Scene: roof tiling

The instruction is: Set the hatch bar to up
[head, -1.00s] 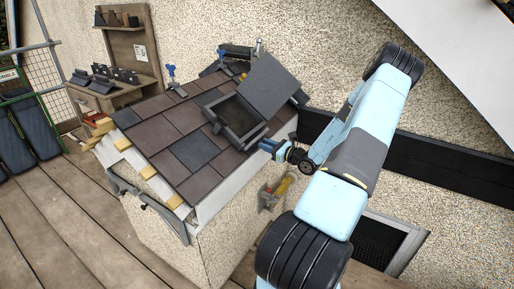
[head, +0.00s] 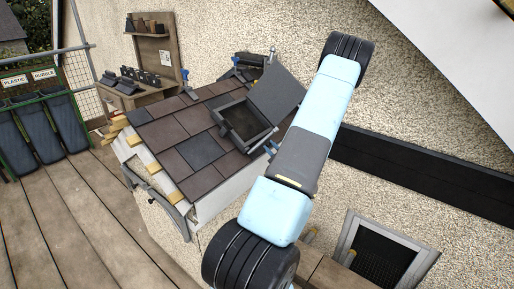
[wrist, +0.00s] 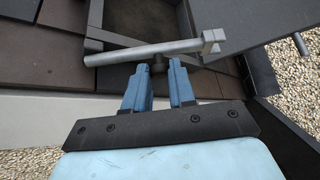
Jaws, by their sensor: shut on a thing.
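The roof hatch is open: its dark frame (head: 243,123) sits in the tiles and its grey lid (head: 276,92) stands tilted up at the frame's right side. In the wrist view the hatch bar (wrist: 140,53) is a pale grey rod lying across the hatch's near edge, with a block at its right end beside the lid (wrist: 265,22). My gripper (wrist: 158,72) is at the bar's near side, its blue fingers shut on a small dark knob (wrist: 158,67) at the bar. In the head view my arm hides most of the gripper.
Dark tiles (head: 199,150) cover the small roof around the hatch. The pebbled wall (head: 225,30) with a dark band (head: 425,175) stands behind and right. A grated opening (head: 382,252) is at lower right. Bins (head: 60,125) stand at far left. The plank floor at left is clear.

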